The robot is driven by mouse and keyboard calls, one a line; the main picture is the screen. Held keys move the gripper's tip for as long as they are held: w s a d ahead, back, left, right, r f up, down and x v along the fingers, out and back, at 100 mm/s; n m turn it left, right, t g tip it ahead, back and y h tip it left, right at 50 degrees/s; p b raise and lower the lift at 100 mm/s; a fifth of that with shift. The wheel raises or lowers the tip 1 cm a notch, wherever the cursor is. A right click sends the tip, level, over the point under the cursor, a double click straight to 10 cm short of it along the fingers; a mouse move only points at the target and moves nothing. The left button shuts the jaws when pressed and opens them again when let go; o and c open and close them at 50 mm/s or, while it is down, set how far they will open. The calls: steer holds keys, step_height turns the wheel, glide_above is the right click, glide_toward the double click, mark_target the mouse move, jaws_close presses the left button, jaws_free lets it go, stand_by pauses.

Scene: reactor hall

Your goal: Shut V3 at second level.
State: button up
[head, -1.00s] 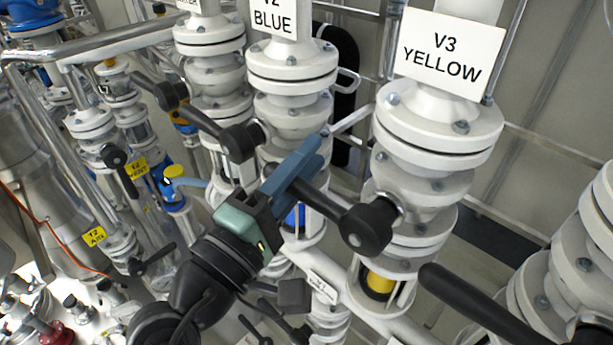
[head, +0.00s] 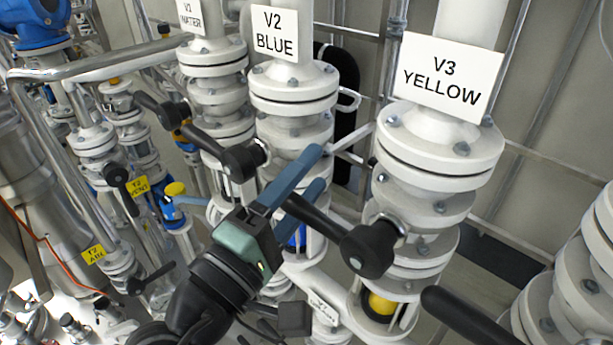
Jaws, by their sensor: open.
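The white V3 valve (head: 440,150) stands right of centre in the head view, under a sign (head: 450,78) reading "V3 YELLOW". Its black lever (head: 328,222) runs from the hub up and to the left. My gripper (head: 320,168) is open, its two blue fingers pointing up and to the right. The lever's far end appears to lie between the fingers near the teal gripper body. I cannot tell whether either finger touches it. A yellow ball (head: 382,303) shows in the opening below the valve.
The V2 BLUE valve (head: 293,85) stands just left of V3, with its own black lever (head: 215,147) close to my gripper. Another black lever (head: 465,315) juts in at the lower right. Pipes crowd the left side.

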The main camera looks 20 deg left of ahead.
steer(key=b+v, duration=0.4)
steer(key=v, duration=0.9)
